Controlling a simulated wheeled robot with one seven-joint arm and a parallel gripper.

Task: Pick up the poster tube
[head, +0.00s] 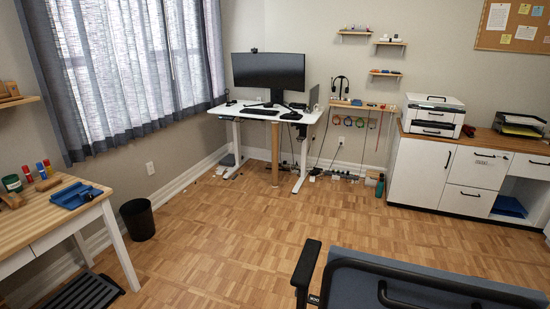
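The poster tube (275,152) is a long, slim brown cylinder in the head view. It stands about upright on the floor at the front of the white standing desk (228,110), with its top end near the desk's front edge. I cannot tell whether it touches the desk. My gripper is not in view.
An office chair (420,290) fills the lower right. A wooden table (55,217) and black bin (137,218) stand at left. A white cabinet (418,172) with a printer (432,115) is at right. Cables lie under the desk. The middle floor is clear.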

